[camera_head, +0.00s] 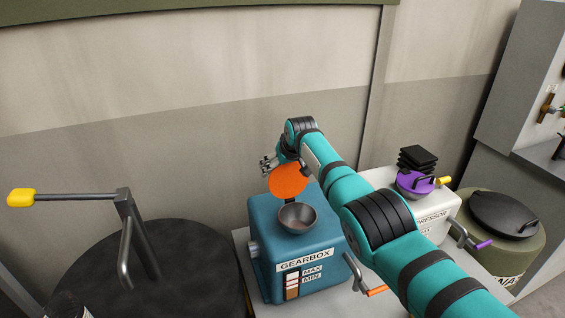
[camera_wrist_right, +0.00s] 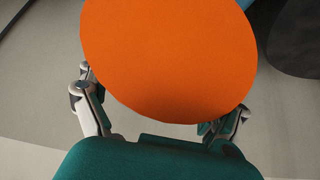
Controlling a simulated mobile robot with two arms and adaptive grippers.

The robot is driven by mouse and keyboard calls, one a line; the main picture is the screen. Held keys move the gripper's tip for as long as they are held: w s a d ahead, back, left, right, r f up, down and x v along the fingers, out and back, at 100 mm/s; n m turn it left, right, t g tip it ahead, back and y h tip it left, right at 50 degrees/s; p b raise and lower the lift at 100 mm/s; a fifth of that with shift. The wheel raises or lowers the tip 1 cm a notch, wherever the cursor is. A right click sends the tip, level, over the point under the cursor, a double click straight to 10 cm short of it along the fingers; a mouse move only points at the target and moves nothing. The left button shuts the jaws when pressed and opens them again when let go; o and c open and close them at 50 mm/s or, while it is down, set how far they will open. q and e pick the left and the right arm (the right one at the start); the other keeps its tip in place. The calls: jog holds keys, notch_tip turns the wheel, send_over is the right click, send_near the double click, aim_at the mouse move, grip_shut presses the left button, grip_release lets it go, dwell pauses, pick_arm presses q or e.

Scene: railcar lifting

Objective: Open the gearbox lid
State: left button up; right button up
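The teal gearbox (camera_head: 300,250) stands on a light stand, with a grey metal bowl-shaped filler opening (camera_head: 297,217) on top. Its round orange lid (camera_head: 289,181) stands raised at the rear of the opening, and the opening is uncovered. The lid fills the upper middle of the right wrist view (camera_wrist_right: 168,55). My right gripper (camera_head: 268,163) is behind and beside the raised lid, its fingers spread. In the wrist view the fingers show on both sides of the lid, partly hidden by it; contact cannot be told. My left gripper is not in view.
A large dark drum (camera_head: 190,250) and a yellow-handled lever (camera_head: 70,199) are at left. A wall is behind.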

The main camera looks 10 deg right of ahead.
jog(key=shift+f, duration=0.15)
jog(key=shift+s+r, duration=0.25)
jog(key=shift+r, duration=0.55)
jog(key=v, duration=1)
jog(key=shift+s, duration=0.35)
jog(key=shift+d, duration=0.1)
